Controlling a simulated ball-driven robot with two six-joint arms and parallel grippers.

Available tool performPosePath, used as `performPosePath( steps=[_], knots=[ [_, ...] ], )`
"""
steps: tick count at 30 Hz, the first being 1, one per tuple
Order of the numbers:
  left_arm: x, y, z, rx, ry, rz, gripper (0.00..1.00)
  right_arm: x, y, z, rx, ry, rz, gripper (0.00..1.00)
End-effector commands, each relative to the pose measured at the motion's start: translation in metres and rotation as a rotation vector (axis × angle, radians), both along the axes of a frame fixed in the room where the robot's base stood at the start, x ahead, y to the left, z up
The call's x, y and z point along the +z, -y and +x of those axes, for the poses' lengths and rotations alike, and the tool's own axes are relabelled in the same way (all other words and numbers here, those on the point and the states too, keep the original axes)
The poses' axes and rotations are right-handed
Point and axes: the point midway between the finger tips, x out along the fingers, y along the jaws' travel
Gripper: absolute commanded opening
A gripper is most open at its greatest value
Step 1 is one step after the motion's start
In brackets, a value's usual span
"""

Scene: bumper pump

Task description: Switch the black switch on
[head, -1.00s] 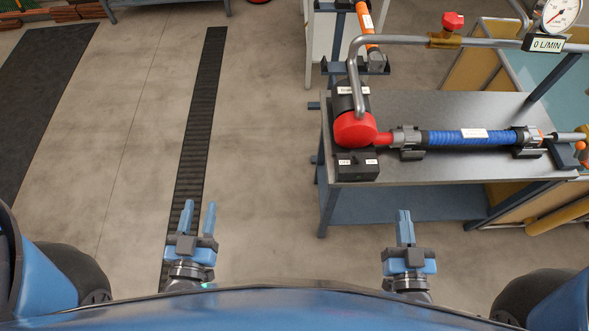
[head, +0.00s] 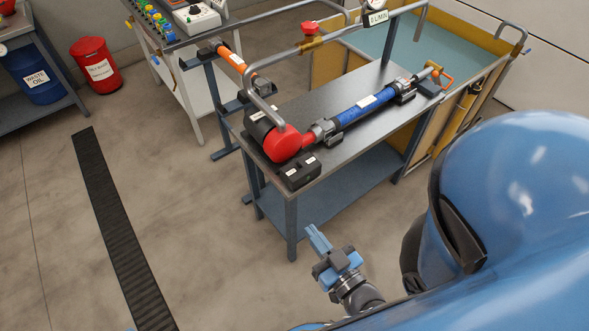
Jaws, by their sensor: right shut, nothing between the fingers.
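The black switch box (head: 299,172) with two small white labels sits at the near left corner of the grey bench (head: 352,110), beside the red-ended pump (head: 283,144). Which way the switch is set is too small to tell. My right gripper (head: 315,236) is shut and empty. In the picture it is below the switch box, in front of the bench's near leg and apart from it. My left gripper is out of view.
The floor (head: 190,215) to the left is open.

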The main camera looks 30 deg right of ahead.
Motion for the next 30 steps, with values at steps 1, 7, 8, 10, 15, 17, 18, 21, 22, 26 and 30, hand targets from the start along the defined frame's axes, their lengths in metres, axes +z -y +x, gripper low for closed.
performPosePath(
  steps=[1,7,8,10,15,17,18,21,22,26,30],
  knots=[
    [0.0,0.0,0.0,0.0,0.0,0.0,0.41,0.0,0.0,0.0,0.0,0.0,0.0,0.0],
    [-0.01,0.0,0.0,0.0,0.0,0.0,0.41,-0.011,0.001,0.006,-0.005,0.024,0.042,0.0],
    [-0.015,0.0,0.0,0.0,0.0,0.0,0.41,-0.016,0.001,0.009,-0.007,0.033,0.064,0.0],
    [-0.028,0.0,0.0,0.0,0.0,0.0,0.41,-0.03,0.003,0.018,-0.016,0.07,0.13,0.0],
    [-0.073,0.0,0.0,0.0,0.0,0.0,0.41,-0.079,0.015,0.052,-0.059,0.199,0.394,0.0],
    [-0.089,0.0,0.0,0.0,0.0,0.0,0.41,-0.097,0.022,0.067,-0.082,0.252,0.503,0.0],
    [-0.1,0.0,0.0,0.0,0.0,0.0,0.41,-0.109,0.027,0.076,-0.099,0.285,0.575,0.0],
    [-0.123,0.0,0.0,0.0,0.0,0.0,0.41,-0.138,0.04,0.098,-0.144,0.361,0.745,0.0],
    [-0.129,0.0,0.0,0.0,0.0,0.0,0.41,-0.147,0.043,0.105,-0.158,0.38,0.793,0.0],
    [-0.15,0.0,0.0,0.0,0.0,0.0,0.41,-0.176,0.056,0.126,-0.214,0.448,0.96,0.0],
    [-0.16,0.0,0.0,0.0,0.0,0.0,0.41,-0.194,0.064,0.14,-0.256,0.487,1.065,0.0]
  ],
)
